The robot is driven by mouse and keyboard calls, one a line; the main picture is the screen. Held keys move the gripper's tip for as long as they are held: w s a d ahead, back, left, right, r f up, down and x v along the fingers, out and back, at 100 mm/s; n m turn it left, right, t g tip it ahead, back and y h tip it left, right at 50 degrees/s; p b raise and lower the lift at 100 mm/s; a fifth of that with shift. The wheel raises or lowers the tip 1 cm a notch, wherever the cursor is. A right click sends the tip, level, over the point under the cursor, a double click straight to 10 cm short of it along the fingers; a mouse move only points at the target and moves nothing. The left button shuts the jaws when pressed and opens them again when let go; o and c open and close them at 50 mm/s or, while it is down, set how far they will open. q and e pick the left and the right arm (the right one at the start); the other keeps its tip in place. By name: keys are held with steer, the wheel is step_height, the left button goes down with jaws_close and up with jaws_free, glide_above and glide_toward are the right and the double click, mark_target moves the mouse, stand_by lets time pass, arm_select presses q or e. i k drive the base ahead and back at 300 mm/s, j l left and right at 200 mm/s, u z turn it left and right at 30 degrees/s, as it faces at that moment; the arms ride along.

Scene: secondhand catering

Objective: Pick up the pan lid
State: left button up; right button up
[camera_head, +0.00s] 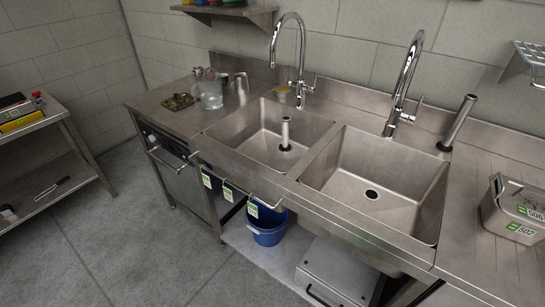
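A steel pan (500,217) stands on the ribbed steel drainboard at the far right, cut off by the picture's right edge. A flat steel lid (515,193) appears to lie on top of it, with a small raised handle near its left end. Green and white labels show on the lid and on the pan's front side. Neither of my grippers shows in this view.
A double steel sink (384,198) with two tall taps is left of the pan. An upright steel tube (458,123) stands behind. A clear jug (210,94) is on the left counter. A blue bucket (266,228) is below. A shelf unit (45,190) stands left; grey floor between is clear.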

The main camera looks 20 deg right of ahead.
mark_target(179, 100)
steer(key=i+j+z, duration=0.6)
steer(key=j, duration=0.35)
steer(key=i+j+z, duration=0.2)
steer(key=j, duration=0.2)
steer(key=i+j+z, duration=0.2)
steer(key=j, duration=0.2)
steer(key=i+j+z, duration=0.2)
steer(key=j, duration=0.2)
steer(key=k, duration=0.05)
